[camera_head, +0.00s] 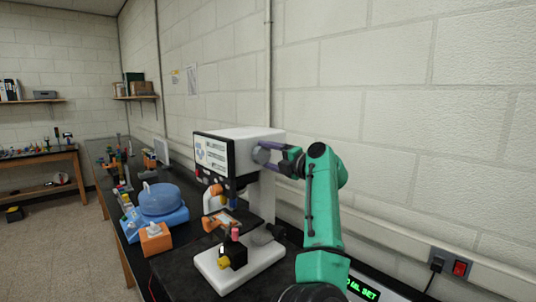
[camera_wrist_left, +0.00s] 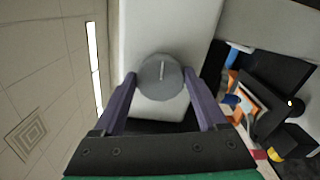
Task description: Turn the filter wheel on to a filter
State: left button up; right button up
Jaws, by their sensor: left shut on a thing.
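A white instrument head (camera_head: 240,145) with a dark-framed front panel stands on a column over a white base. On its right side is a round grey knob (camera_head: 261,155), which I take for the filter wheel. In the left wrist view the knob (camera_wrist_left: 161,77) has a pale line across its face, pointing nearly straight up in the picture. My left gripper (camera_head: 267,153) is shut on the knob, with one purple finger on each side of it in the left wrist view (camera_wrist_left: 160,84). The fingers hide part of the knob's rim. My right gripper is not in view.
A blue round device (camera_head: 161,200) and an orange box (camera_head: 155,239) stand left of the instrument. A black block with a yellow knob (camera_head: 223,263) sits on the white base. A green-lit display (camera_head: 362,290) is at bottom right. The wall (camera_head: 400,120) is close behind.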

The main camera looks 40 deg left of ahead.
pick_arm(q)
jog(key=shift+m, duration=0.4)
jog(key=o, duration=1.3)
jog(key=s+d+b, duration=0.1)
jog(key=d+b, duration=0.5)
jog(key=d, duration=0.8)
jog(key=shift+d+b, duration=0.25)
jog(key=shift+b, duration=0.15)
jog(key=shift+s, duration=0.1)
